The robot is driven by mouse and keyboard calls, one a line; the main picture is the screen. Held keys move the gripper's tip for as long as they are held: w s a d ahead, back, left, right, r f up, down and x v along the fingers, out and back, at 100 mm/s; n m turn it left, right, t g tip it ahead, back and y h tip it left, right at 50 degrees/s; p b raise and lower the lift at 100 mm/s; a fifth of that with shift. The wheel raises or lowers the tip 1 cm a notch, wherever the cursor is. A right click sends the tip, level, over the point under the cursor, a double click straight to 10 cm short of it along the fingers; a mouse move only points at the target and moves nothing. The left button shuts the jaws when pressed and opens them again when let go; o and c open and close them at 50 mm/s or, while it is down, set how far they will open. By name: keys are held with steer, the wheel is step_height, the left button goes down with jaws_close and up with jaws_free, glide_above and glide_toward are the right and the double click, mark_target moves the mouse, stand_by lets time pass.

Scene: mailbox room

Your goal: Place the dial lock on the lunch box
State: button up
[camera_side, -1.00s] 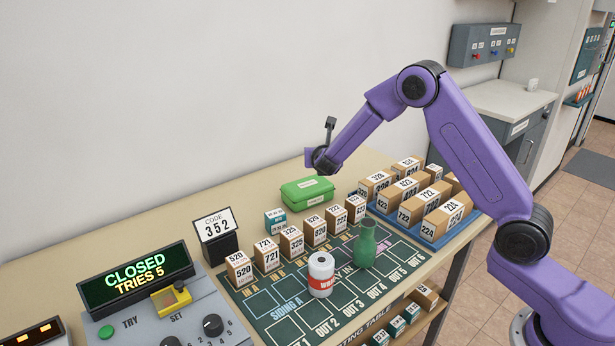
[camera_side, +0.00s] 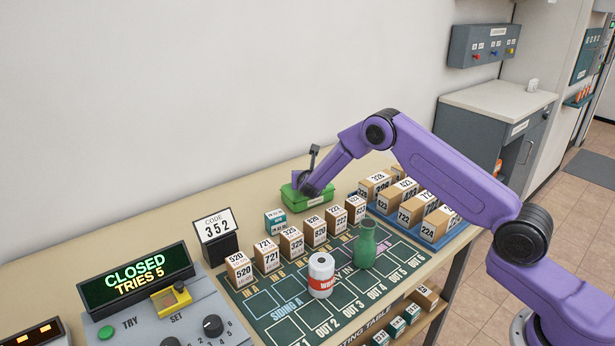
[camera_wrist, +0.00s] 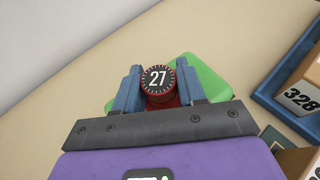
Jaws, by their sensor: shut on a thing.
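The dial lock (camera_wrist: 158,79), a small red and black knob marked 27, is between the two fingers of my gripper (camera_wrist: 160,88) in the wrist view. My gripper is shut on it. The green lunch box (camera_side: 318,198) sits on the table behind the row of parcels. It also shows below the lock in the wrist view (camera_wrist: 206,84). In the side view my gripper (camera_side: 304,190) is low over the lunch box and covers part of its lid. The lock is hidden there, and I cannot tell if it touches the lid.
A row of numbered boxes (camera_side: 291,240) stands in front of the lunch box. A blue tray (camera_side: 434,241) of boxes is at its right. A green vase (camera_side: 364,246) and a white can (camera_side: 321,274) stand on the mat. The table behind and left is clear.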

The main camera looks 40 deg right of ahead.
steer(key=shift+f, duration=0.1)
steer(key=o, duration=1.1)
steer(key=shift+c, duration=0.2)
steer(key=s+a+r+m+g, duration=0.1)
steer(key=s+a+r, duration=0.2)
steer(key=s, duration=0.2)
steer(key=s+a+r+m, duration=0.2)
steer(key=s+r, duration=0.1)
steer(key=s, duration=0.2)
steer(key=s+a+r+m+g, duration=0.1)
steer(key=s+a+r, duration=0.2)
steer(key=s, duration=0.3)
steer(key=s+a+r+m+g+y, duration=0.1)
steer(key=s+m+g+y, duration=0.3)
steer(key=s, duration=1.6)
steer(key=s+a+r+m+g+y, duration=0.1)
steer(key=s+r+m+g+y, duration=0.2)
steer(key=s+m, duration=0.5)
steer(key=s+g+y, duration=0.1)
steer(key=s, duration=1.1)
steer(key=shift+s+a+g, duration=0.2)
steer(key=shift+g, duration=0.1)
